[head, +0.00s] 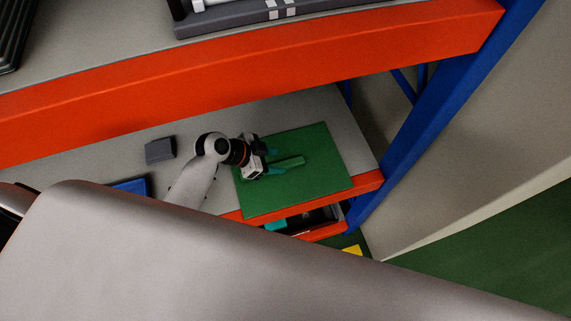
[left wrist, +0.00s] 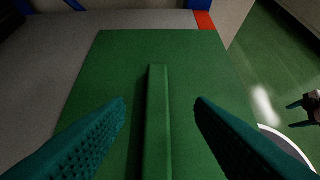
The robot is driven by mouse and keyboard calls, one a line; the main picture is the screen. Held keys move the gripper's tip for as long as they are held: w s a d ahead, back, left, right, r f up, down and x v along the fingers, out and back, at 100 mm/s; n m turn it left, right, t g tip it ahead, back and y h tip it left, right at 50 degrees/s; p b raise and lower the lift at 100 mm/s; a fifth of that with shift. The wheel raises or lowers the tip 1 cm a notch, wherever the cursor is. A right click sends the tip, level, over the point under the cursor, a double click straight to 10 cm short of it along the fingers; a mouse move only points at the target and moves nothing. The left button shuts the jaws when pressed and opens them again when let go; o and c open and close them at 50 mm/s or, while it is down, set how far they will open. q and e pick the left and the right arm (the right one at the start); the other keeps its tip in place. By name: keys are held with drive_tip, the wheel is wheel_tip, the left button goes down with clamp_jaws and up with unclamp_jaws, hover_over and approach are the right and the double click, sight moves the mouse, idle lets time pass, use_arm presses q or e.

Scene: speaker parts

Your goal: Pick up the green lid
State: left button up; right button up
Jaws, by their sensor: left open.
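The green lid (head: 319,185) is a flat rectangular plate with a raised bar handle (head: 287,162), lying on the grey lower shelf. It fills the middle of the left wrist view (left wrist: 195,60), its handle (left wrist: 158,120) running lengthwise. My left gripper (head: 276,161) is over the lid at the handle's near end. Its teal fingers are open, one on each side of the handle with a gap to each, as the left wrist view (left wrist: 161,102) shows. A dark pronged shape at the right edge of the left wrist view may be my right gripper; its state is unclear.
A small dark grey block (head: 160,150) and a blue item (head: 132,186) lie left on the lower shelf (head: 110,150). The orange upper shelf edge (head: 250,70) runs above. A blue post (head: 445,100) stands right. A dark bin (head: 315,220) sits below the lid.

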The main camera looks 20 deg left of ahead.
sight(288, 163)
use_arm(q)
drive_tip(key=shift+x, duration=1.1)
drive_tip(key=shift+p+x, duration=0.3)
drive_tip(key=shift+x, duration=0.8)
drive_tip(key=shift+w+f, duration=0.15)
drive_tip(key=shift+w, duration=0.1)
drive_tip(key=shift+c, duration=0.6)
clamp_jaws()
use_arm(e)
drive_tip(key=shift+w+a+r, duration=0.15)
drive_tip(key=shift+w+r, duration=0.25)
drive_tip(key=shift+w, duration=0.25)
